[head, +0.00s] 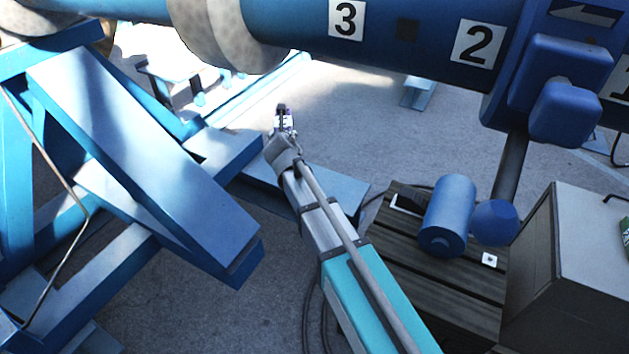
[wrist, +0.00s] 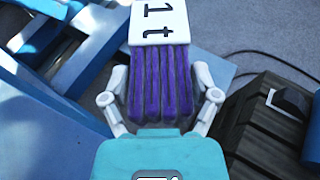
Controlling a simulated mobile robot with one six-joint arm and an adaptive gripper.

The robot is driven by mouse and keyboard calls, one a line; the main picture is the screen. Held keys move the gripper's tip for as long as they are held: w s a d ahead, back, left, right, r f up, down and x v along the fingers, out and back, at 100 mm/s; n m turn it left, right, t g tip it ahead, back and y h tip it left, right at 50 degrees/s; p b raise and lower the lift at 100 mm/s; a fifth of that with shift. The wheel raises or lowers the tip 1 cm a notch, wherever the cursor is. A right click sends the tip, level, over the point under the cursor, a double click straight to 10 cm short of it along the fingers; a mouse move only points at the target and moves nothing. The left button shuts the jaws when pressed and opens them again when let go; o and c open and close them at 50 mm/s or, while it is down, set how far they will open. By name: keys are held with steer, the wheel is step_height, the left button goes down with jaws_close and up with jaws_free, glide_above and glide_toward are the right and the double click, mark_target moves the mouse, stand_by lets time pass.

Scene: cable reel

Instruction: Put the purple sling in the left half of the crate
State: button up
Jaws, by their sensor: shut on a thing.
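The purple sling (wrist: 160,80) is a bundle of purple strands with a white "1t" label (wrist: 160,22) at its far end. My gripper (wrist: 160,100) is shut on the sling, with one finger on each side of the strands in the wrist view. In the head view my gripper (head: 281,125) is at the end of my outstretched arm, small and near the middle. Only a small bit of purple shows there. I cannot make out the crate in either view.
A blue steel stand (head: 150,160) fills the left. A large blue numbered beam (head: 400,35) crosses the top. A wooden pallet (head: 455,275) with a blue motor (head: 449,215) and a grey cabinet (head: 580,270) are at the right. Open concrete floor (head: 345,110) lies beyond my gripper.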

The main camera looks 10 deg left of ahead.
steer(key=shift+w+d+f, duration=0.15)
steer(key=shift+w+d, duration=0.1)
steer(key=shift+d, duration=0.05)
steer(key=w+d+f+m+h+b, duration=0.2)
steer(key=w+f+b, duration=0.4)
steer(key=f+b, duration=0.6)
steer(key=w+d+f+m+h+b, duration=0.2)
steer(key=w+d+f+b, duration=0.3)
steer(key=f+b, duration=0.8)
steer(key=w+d+f+m+h+b, duration=0.2)
steer(key=w+f+b, duration=0.5)
steer(key=f+b, duration=0.5)
steer(key=shift+d+f+h+b, duration=0.25)
steer(key=shift+d+h+b, duration=0.15)
steer(key=shift+d+h, duration=0.45)
steer(key=shift+d, duration=0.15)
steer(key=w+a+f+b, duration=0.2)
steer(key=w+f+b, duration=0.1)
steer(key=w+a+f+b, duration=0.3)
steer(key=w, duration=0.1)
steer(key=w+a+f+b, duration=0.2)
steer(key=w+f+b, duration=0.1)
steer(key=w, duration=0.1)
steer(key=shift+a, duration=0.15)
